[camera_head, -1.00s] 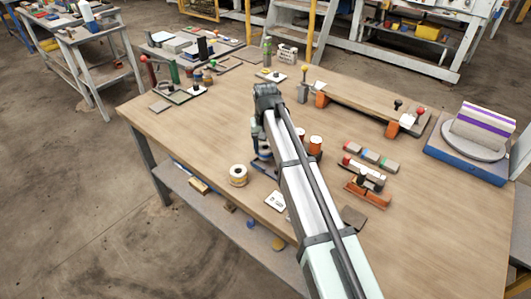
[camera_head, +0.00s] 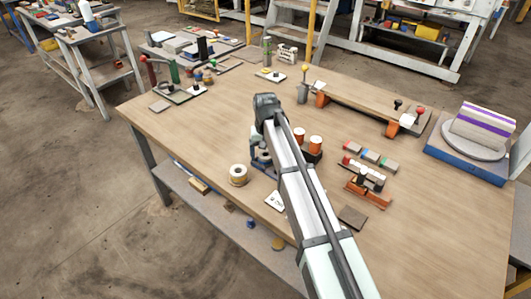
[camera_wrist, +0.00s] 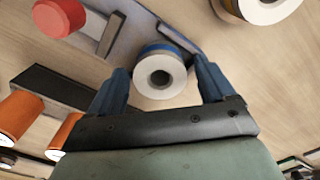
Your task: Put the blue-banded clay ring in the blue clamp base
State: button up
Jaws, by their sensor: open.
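The blue-banded clay ring (camera_wrist: 160,72) is pale with a round central hole and a blue band. In the wrist view it stands between the fingers of my gripper (camera_wrist: 160,88), which is open with a gap on each side. Behind the ring is a blue-grey plate (camera_wrist: 133,28), apparently the blue clamp base, with dark upright parts at either side of the ring. I cannot tell how fully the ring sits in it. In the head view my arm hides most of this spot, and only a blue-grey part of the base (camera_head: 259,163) shows.
A yellow-banded ring (camera_head: 238,175) stands close by on the left. Orange cylinders with pale tops (camera_head: 315,143) stand in a dark holder on the right. A red-topped piece (camera_wrist: 60,15) is near the plate. The table's front left is clear.

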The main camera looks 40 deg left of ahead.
jog(key=shift+r, duration=0.1)
notch_tip(320, 180, up, 12)
dwell(0.7)
jog(key=shift+r, duration=0.1)
